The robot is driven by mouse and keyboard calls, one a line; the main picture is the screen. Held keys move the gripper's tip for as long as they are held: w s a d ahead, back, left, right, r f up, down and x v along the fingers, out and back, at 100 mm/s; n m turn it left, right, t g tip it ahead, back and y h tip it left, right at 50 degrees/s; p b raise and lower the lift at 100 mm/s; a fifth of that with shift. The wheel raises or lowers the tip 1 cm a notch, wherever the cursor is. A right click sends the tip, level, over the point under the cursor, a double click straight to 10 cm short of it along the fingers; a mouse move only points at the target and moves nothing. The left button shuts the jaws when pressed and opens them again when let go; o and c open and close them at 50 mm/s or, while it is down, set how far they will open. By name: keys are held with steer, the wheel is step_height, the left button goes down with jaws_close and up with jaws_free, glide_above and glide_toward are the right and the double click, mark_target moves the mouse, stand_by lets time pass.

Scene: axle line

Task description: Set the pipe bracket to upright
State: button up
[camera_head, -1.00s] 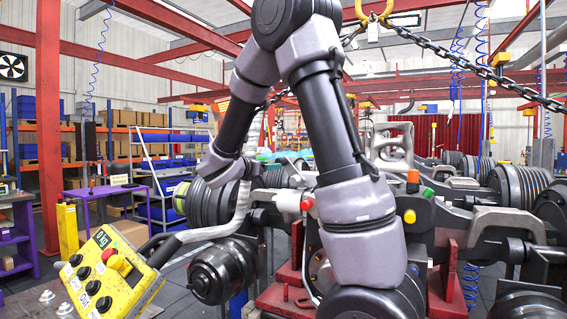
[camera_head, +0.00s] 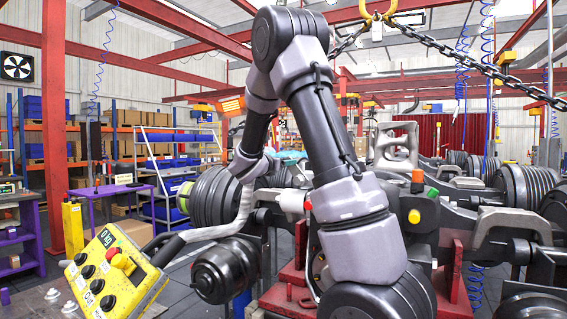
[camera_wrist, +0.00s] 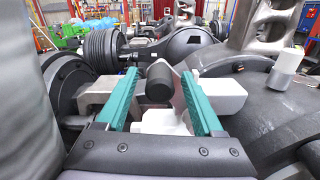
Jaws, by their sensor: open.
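My gripper (camera_wrist: 162,88) is open in the wrist view, with two teal fingers spread apart. A black cylinder (camera_wrist: 159,83) shows between the fingers, with pale metal around it. A light grey metal piece (camera_wrist: 224,94) shows behind the fingers and sticks out on both sides; it may be the pipe bracket, but I cannot tell for sure. Whether the fingers touch it is unclear. In the head view my arm hides the fingers. A grey cast piece with openings (camera_head: 396,146) stands upright on the axle there, right of my arm.
Dark axles with ribbed drums (camera_head: 522,188) crowd the right side. A yellow control box (camera_head: 115,270) stands at the lower left. Chains (camera_head: 500,75) hang from a yellow hook above. A purple table (camera_head: 108,190) and shelves stand behind at left.

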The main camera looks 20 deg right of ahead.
jaws_close()
stand_by(1.4)
